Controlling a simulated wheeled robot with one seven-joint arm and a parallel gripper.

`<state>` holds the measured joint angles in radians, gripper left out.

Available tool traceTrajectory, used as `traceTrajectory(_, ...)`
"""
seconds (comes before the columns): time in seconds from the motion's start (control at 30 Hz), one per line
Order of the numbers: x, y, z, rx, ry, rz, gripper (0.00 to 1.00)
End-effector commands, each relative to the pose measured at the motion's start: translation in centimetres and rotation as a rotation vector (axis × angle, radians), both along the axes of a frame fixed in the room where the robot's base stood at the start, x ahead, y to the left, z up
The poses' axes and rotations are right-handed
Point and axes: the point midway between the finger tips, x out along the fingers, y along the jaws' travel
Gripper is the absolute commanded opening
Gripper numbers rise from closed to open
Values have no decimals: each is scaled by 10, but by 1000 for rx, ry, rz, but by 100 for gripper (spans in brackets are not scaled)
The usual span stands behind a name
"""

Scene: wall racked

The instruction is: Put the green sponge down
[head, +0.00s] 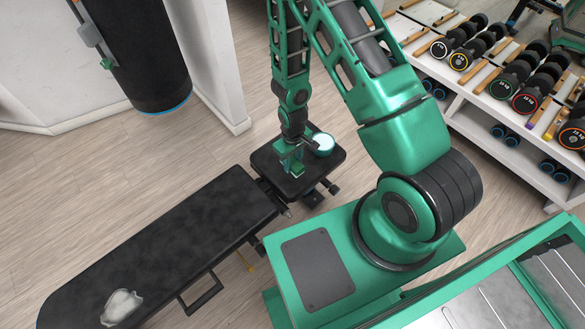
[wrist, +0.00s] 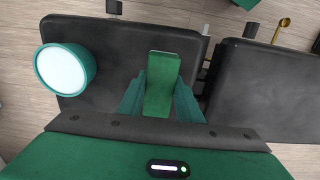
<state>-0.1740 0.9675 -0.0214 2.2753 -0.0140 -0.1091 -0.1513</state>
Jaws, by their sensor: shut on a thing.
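The green sponge (wrist: 162,85) is a small green block between the fingers of my gripper (wrist: 160,92) in the wrist view. My gripper is shut on it, over the black seat pad (wrist: 110,32) of a weight bench. In the head view my gripper (head: 290,168) is above the same small pad (head: 325,163), with the sponge (head: 298,170) low between the fingers. I cannot tell whether the sponge touches the pad. The arm hides part of the pad.
A teal round container with a white top (head: 323,142) stands on the pad beside my gripper. The long bench pad (head: 170,235) holds a crumpled white cloth (head: 121,306). A punching bag (head: 140,50) hangs at upper left. A dumbbell rack (head: 500,135) stands at right.

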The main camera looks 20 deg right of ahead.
Motion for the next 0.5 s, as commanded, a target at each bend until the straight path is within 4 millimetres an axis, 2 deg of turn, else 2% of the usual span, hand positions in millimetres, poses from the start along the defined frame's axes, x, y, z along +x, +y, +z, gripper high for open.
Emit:
traceTrajectory(0.17,1,-4,-7,1,0,2,4)
traceTrajectory(0.5,0,-2,-42,1,1,3,4)
